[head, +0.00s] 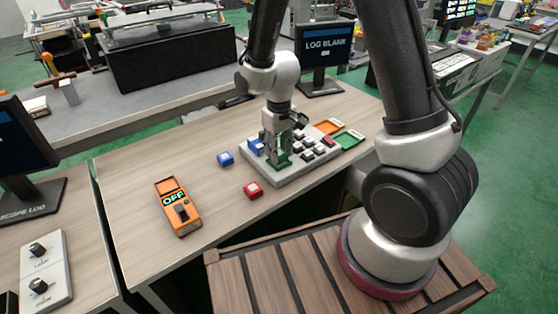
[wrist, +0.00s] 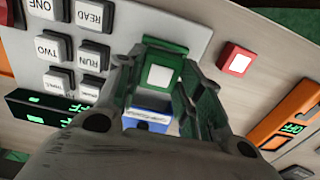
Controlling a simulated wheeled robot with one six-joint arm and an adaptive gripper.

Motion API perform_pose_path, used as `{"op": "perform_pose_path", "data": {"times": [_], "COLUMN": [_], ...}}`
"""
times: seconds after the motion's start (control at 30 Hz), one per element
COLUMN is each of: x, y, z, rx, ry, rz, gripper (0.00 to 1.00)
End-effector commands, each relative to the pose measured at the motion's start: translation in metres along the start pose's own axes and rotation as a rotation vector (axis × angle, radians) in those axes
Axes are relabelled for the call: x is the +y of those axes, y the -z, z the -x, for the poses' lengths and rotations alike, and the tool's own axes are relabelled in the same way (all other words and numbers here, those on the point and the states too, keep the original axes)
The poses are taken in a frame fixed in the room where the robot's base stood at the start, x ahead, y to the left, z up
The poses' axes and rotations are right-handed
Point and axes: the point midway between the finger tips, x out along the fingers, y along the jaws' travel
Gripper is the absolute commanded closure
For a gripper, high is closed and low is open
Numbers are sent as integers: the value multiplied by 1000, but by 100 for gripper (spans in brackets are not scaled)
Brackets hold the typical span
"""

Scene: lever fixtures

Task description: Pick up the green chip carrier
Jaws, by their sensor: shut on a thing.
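The green chip carrier (wrist: 162,72), with a white square on its face, sits between the fingers of my gripper (wrist: 155,90) in the wrist view. My gripper is shut on it. In the head view my gripper (head: 284,148) points down at the left part of the grey button panel (head: 300,170). The green carrier (head: 280,162) is partly hidden there by the fingers. I cannot tell whether it touches the surface below.
A red carrier (head: 253,190) and a blue carrier (head: 225,159) lie on the table left of the panel. An orange handheld device reading OFF (head: 178,206) lies further left. Orange (head: 328,127) and green (head: 350,139) trays lie behind the panel. A LOG BLANK monitor (head: 324,45) stands behind.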

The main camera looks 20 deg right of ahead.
Motion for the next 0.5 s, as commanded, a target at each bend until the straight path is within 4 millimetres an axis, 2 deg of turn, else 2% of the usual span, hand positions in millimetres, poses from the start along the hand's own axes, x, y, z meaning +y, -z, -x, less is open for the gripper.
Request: {"op": "perform_pose_path", "data": {"times": [0.5], "x": [0], "y": [0], "z": [29], "rx": [0], "ry": [0], "rz": [0], "gripper": [78]}}
